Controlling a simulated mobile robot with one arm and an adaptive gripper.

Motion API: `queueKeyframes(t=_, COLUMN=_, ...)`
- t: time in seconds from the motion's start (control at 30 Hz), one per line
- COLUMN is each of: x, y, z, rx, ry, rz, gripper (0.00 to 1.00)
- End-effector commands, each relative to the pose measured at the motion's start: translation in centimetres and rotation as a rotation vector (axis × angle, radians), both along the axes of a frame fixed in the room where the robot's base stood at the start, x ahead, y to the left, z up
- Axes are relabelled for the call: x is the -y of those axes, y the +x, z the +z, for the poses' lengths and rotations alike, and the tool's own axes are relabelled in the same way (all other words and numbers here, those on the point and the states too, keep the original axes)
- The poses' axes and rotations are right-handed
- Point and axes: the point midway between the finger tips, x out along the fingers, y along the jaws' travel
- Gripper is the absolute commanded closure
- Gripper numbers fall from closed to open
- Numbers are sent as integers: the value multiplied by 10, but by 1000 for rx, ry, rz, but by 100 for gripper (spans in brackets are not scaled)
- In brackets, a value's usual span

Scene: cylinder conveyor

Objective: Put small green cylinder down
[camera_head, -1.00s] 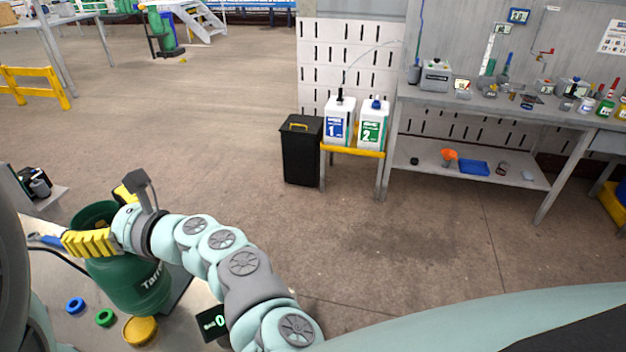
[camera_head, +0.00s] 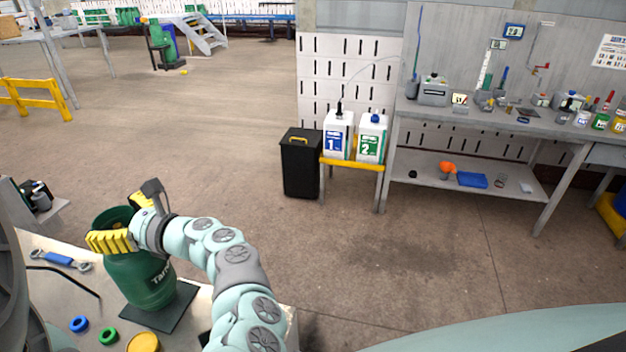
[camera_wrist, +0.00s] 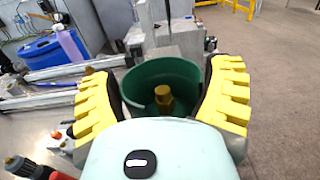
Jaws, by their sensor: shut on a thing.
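The small green cylinder (camera_head: 145,275) is upright at the lower left of the head view, with white lettering on its side. Its base is over a dark square plate (camera_head: 178,308) on the bench; I cannot tell whether it touches. My gripper (camera_head: 122,222) is shut on the cylinder's top, its yellow fingers on either side. In the wrist view, the cylinder's green collar (camera_wrist: 138,88) lies between my fingers (camera_wrist: 163,95), with a brass valve inside it.
A blue-handled wrench (camera_head: 60,258), a blue ring (camera_head: 78,324), a green ring (camera_head: 108,336) and a yellow cap (camera_head: 143,343) lie on the bench. A black bin (camera_head: 300,165) and a workbench (camera_head: 440,110) stand beyond open floor.

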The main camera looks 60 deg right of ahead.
Motion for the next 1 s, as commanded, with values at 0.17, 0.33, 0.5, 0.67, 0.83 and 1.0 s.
queueKeyframes(t=0.17, x=0, y=1, z=-10, rx=8, ry=6, rz=2, gripper=63)
queueKeyframes(t=0.33, x=0, y=2, z=-19, rx=9, ry=2, rz=2, gripper=63)
queueKeyframes(t=0.5, x=-2, y=1, z=-25, rx=7, ry=2, rz=5, gripper=64)
queueKeyframes(t=0.67, x=-2, y=1, z=-26, rx=5, ry=2, rz=6, gripper=64)
queueKeyframes(t=0.83, x=-2, y=0, z=-29, rx=-2, ry=-2, rz=5, gripper=5)
queueKeyframes(t=1.0, x=-2, y=0, z=-29, rx=-2, ry=-1, rz=4, gripper=0)
